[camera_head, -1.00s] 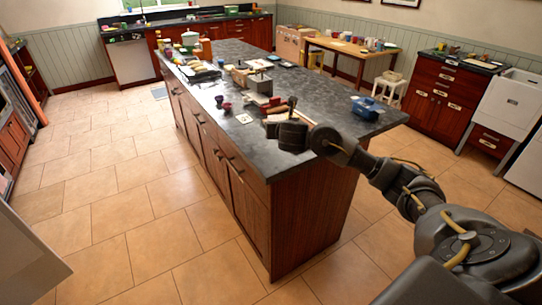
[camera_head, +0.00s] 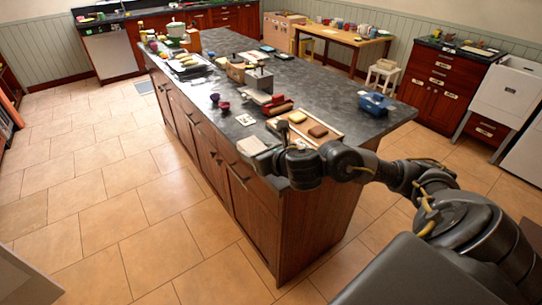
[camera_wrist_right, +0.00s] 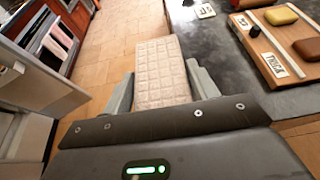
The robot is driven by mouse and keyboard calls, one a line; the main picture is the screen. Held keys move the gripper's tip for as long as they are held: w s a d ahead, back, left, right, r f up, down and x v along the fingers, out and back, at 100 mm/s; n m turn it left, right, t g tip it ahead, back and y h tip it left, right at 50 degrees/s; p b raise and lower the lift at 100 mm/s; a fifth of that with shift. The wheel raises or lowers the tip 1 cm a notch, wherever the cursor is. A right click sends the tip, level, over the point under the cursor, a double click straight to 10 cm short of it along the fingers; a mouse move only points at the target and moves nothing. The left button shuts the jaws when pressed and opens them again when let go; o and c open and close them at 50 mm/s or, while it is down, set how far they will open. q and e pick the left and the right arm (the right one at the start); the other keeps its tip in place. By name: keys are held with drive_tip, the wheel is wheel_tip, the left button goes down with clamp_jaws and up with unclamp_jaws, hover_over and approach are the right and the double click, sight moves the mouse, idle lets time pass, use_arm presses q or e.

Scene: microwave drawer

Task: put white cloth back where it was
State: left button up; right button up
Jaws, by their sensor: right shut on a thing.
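The white cloth (camera_head: 250,145), a flat quilted off-white rectangle, is in my right gripper (camera_head: 270,153) at the near left edge of the dark island counter. In the right wrist view the cloth (camera_wrist_right: 160,70) sticks out forward between the two fingers of the right gripper (camera_wrist_right: 161,88), which are shut on it. Floor tiles show to its left and the counter top to its right. I cannot tell its exact height above the counter. My left gripper is in neither view.
A wooden board (camera_head: 308,130) with a yellow and a brown block lies right of the gripper on the island counter (camera_head: 345,95). A blue container (camera_head: 376,104) stands farther right. In the wrist view, a pinkish cloth (camera_wrist_right: 60,35) hangs on an appliance at left. Floor left of the island is clear.

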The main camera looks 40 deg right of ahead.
drive_tip(key=shift+w+f, duration=0.1)
drive_tip(key=shift+w, duration=0.4)
drive_tip(key=shift+d+f, duration=0.1)
drive_tip(key=shift+d, duration=0.05)
drive_tip(key=w+d+f, duration=0.1)
drive_tip(key=d+f, duration=0.1)
drive_tip(key=d, duration=0.2)
drive_tip(key=w+d+f, duration=0.1)
drive_tip(key=d+f, duration=0.2)
drive_tip(key=d, duration=0.1)
drive_tip(key=w+d+f, duration=0.1)
drive_tip(key=d+f, duration=0.2)
drive_tip(key=shift+w+d, duration=0.1)
drive_tip(key=shift+d, duration=0.3)
drive_tip(key=shift+w+d+f, duration=0.15)
drive_tip(key=shift+d+f, duration=0.35)
drive_tip(key=shift+f, duration=0.2)
drive_tip(key=shift+f+p, duration=0.85)
drive_tip(key=shift+f, duration=0.75)
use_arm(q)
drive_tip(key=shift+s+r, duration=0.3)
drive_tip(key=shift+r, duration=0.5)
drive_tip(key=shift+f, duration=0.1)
use_arm(e)
drive_tip(key=shift+f, duration=0.1)
